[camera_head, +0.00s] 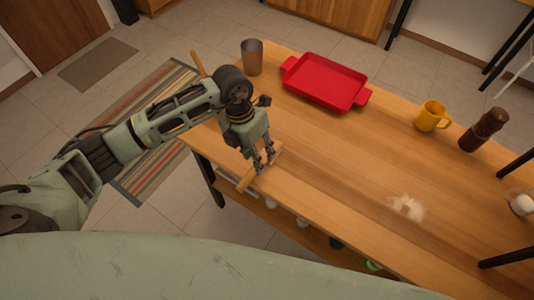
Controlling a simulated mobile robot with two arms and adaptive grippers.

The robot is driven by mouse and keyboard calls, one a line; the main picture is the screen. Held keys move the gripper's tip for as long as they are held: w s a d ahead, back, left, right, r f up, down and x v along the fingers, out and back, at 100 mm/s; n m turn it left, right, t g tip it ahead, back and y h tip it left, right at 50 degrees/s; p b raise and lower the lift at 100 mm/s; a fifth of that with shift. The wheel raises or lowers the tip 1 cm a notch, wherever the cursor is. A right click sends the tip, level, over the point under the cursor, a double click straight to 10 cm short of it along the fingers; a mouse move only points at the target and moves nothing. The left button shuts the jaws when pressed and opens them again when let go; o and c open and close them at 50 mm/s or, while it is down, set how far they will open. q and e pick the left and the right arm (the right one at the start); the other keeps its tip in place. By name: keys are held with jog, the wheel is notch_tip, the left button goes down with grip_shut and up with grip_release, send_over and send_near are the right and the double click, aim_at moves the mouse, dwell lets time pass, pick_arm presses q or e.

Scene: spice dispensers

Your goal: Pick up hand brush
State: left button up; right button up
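The hand brush seems to be the light wooden piece (246,179) at the near left edge of the wooden table. Its handle slants toward the lower left and sticks out past the table edge. My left gripper (265,165) points down right over it, with its two fingers apart and the brush at their tips. The fingers hide part of the brush, and I cannot tell whether they touch it. My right gripper is not in view.
The table (320,160) holds a metal cup (252,57), a red tray (325,81), a yellow mug (430,116), a dark brown grinder (483,130) and a patch of white powder (407,207). Black posts stand at the right. The table's middle is clear.

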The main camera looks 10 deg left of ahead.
pick_arm(q)
jog(key=shift+s+d+f+p, duration=0.15)
jog(key=shift+f+p, duration=0.1)
jog(key=shift+f, duration=0.75)
jog(key=shift+s+f+p, duration=0.1)
jog(key=shift+f+p, duration=0.15)
jog(key=shift+f, duration=0.75)
jog(key=shift+c, duration=0.6)
grip_shut()
